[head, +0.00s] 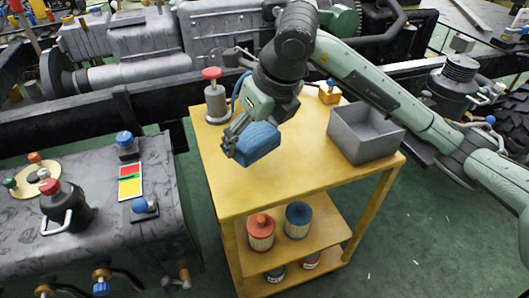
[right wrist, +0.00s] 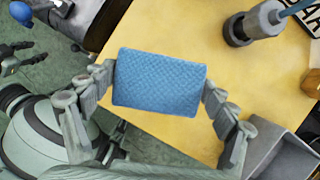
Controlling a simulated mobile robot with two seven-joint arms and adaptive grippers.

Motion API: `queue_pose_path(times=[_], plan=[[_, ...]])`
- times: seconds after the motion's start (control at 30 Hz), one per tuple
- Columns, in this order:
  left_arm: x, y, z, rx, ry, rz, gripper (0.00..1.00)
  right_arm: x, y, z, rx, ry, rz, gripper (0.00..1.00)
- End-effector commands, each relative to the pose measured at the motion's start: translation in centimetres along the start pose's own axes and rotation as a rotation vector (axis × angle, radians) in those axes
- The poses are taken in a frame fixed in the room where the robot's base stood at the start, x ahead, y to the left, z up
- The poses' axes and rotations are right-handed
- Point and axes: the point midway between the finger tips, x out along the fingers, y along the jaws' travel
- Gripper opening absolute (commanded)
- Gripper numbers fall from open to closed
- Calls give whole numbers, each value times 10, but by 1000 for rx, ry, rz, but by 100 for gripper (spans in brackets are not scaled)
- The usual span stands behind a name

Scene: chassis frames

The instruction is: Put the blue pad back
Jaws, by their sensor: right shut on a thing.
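The blue pad (head: 257,144) is a textured, box-shaped block. My right gripper (head: 243,135) is shut on it and holds it over the yellow cart top (head: 300,170). In the right wrist view the blue pad (right wrist: 158,84) sits between the two fingers, one at its left edge and one at its right edge. The pad looks tilted in the head view. Whether its underside touches the cart top I cannot tell. My left gripper is not in view.
An open, empty-looking grey bin (head: 343,140) stands at the cart top's right. The lower shelf holds an orange canister (head: 261,236) and a blue-topped canister (head: 298,222). The front cart top is clear.

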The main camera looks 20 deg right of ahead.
Motion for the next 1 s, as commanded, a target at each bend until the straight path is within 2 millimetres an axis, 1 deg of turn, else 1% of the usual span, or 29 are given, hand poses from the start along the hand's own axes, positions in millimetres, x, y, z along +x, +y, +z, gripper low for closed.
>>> queue_pose_path(times=[0.03,0.1,0.27,0.37,0.5,0.6,0.93,0.97,1.0], plan=[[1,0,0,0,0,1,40,3,-7,-9,2,2,-1,62],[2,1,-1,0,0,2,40,5,-13,-15,2,1,0,62],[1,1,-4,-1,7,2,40,9,-18,-22,-1,0,0,62],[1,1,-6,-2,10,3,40,18,-17,-26,-1,1,1,62],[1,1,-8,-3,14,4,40,38,-17,-34,0,3,2,62],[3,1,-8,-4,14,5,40,44,-17,-36,-1,-1,1,62],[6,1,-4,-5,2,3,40,46,-17,-36,-2,-2,1,62],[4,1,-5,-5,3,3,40,45,-17,-36,-2,-2,1,89],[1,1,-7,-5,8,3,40,45,-17,-36,-2,-2,1,94]])
